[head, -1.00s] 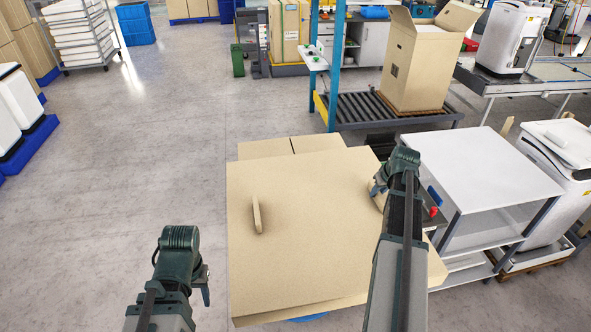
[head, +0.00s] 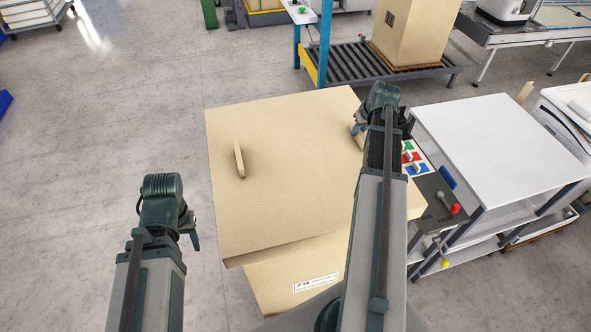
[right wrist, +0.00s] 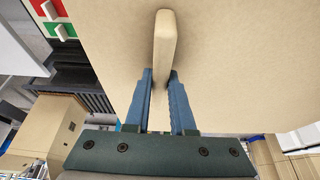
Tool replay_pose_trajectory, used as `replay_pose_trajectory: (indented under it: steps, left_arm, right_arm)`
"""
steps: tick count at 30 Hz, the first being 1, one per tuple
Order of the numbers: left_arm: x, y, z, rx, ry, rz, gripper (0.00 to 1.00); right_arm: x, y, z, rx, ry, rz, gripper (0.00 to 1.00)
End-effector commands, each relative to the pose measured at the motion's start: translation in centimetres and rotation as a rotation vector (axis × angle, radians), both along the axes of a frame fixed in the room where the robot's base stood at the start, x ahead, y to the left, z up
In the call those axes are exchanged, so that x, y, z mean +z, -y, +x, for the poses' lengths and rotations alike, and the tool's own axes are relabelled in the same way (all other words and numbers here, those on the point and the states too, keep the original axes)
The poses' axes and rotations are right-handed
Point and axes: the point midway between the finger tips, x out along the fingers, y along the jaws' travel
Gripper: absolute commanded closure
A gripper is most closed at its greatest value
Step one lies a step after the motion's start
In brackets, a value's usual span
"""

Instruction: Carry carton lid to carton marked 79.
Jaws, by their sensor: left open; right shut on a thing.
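The carton lid (head: 285,185) is a large flat cardboard sheet with two upright handles. My right gripper (right wrist: 160,80) is shut on its right handle (right wrist: 165,35); in the head view that handle is mostly hidden by my right gripper (head: 366,122). The left handle (head: 239,160) is free. My left gripper (head: 192,235) is open and empty, left of the lid's near-left edge. The carton marked 79 (head: 275,280) shows below the lid's near edge, with a white label (head: 317,283). Whether the lid touches it is hidden.
A panel with coloured buttons (head: 413,160) and a red-knobbed lever (head: 455,208) is right of the lid. A white-topped shelf table (head: 505,150) stands beyond it. A roller conveyor (head: 350,65) with a tall carton (head: 415,30) is behind. The floor at left (head: 100,130) is clear.

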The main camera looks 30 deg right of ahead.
Motion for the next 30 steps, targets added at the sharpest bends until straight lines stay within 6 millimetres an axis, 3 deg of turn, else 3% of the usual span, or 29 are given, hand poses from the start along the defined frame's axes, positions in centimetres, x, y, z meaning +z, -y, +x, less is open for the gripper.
replay_pose_trajectory:
  steps: [10, 21, 30]
  left_arm:
    - [-0.9, 0.0, 0.0, -0.001, 0.000, 0.000, 0.50]
    - [-6.1, 0.0, 0.0, -0.012, -0.001, 0.002, 0.50]
    - [-6.5, 0.0, 0.0, -0.012, -0.001, 0.002, 0.50]
  right_arm:
    - [-0.9, 0.0, 0.0, -0.001, 0.001, 0.003, 1.00]
    - [-6.1, 0.0, 0.0, -0.001, 0.001, 0.001, 1.00]
    - [-6.5, 0.0, 0.0, -0.001, 0.002, 0.002, 1.00]
